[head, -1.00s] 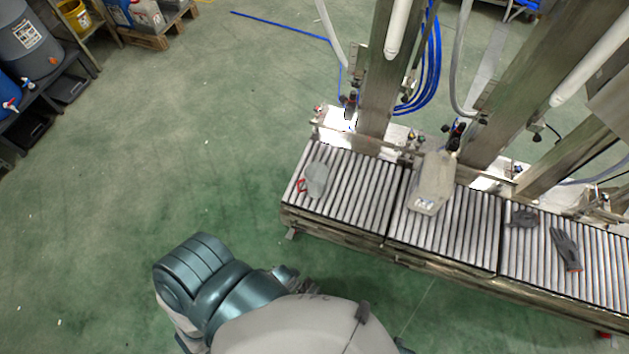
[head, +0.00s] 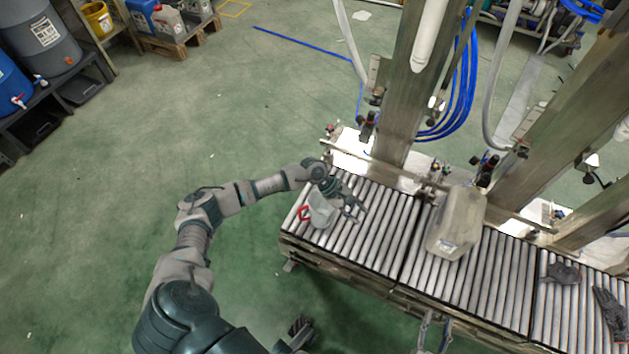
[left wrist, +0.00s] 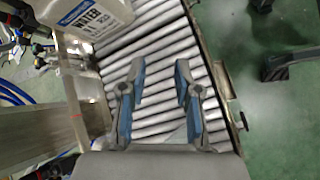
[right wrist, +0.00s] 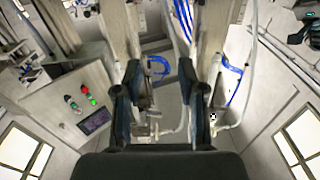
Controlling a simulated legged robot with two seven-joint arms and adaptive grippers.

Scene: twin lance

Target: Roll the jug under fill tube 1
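The pale, translucent jug (head: 457,222) sits on the middle section of the roller conveyor (head: 380,225). Its labelled side shows at the top left of the left wrist view (left wrist: 92,20). My left gripper (head: 352,208) is over the left conveyor section, left of the jug and apart from it. Its fingers are spread and empty in the left wrist view (left wrist: 158,95). My right gripper (head: 434,332) is at the bottom edge of the head view, in front of the conveyor, open and empty.
A grey item with a red part (head: 320,210) lies on the left conveyor end, beside my left gripper. Dark gloves (head: 563,273) (head: 610,308) lie on the right section. Steel posts (head: 415,90) rise behind. The rollers between my left gripper and the jug look clear.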

